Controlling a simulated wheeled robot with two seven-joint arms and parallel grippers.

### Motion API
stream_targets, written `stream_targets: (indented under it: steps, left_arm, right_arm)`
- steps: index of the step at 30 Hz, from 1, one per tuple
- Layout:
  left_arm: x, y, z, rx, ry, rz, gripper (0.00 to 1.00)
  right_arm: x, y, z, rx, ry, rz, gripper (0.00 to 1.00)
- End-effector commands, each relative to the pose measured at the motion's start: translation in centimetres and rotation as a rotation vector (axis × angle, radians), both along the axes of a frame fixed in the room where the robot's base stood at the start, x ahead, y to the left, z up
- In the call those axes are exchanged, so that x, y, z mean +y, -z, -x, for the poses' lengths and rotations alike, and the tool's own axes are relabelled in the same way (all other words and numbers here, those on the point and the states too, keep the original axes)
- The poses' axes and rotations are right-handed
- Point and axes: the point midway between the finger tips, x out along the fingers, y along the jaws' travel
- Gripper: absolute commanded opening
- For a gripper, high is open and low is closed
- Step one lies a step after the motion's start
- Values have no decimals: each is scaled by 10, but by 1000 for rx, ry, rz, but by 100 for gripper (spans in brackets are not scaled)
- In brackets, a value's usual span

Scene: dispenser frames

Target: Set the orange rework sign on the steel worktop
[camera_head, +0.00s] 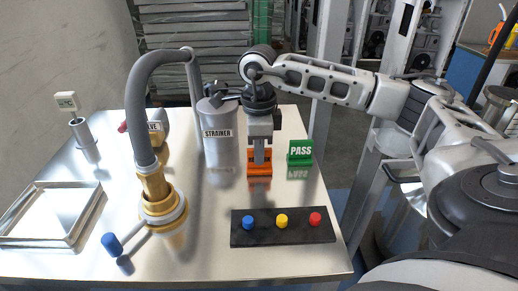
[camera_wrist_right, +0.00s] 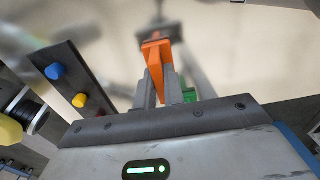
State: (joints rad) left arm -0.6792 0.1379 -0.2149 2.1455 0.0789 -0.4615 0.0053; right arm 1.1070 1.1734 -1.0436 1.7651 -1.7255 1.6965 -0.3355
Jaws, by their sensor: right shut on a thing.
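The orange rework sign (camera_head: 260,169) is upright at the middle right of the steel worktop (camera_head: 210,255). My right gripper (camera_head: 259,158) comes down from above and is shut on the sign. In the right wrist view the orange sign (camera_wrist_right: 156,58) stands between the two grey fingers (camera_wrist_right: 160,90). The sign's lower edge is at or very near the worktop; I cannot tell whether it touches. The fingers hide part of its face. My left gripper is not in view.
A green PASS sign (camera_head: 299,153) stands close to the right of the orange sign. A STRAINER canister (camera_head: 217,134) is close on the left. A black button panel (camera_head: 283,227) lies in front. A brass valve with a grey hose (camera_head: 156,190) and an empty metal tray (camera_head: 50,215) are further left.

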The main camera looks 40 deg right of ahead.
Motion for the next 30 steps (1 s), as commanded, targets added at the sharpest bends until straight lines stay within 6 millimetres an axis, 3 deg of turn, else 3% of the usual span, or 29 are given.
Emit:
stream_targets:
  steps: [6,7,9,21,30]
  left_arm:
    - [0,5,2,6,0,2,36]
    - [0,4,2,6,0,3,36]
    - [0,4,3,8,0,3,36]
    - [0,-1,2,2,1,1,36]
    - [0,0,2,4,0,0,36]
  right_arm:
    - [0,4,0,0,0,0,0]
    - [0,3,0,0,0,0,16]
    - [0,3,0,0,0,0,32]
    - [0,-7,0,-1,0,-1,32]
    - [1,-67,-1,-5,-1,-1,32]
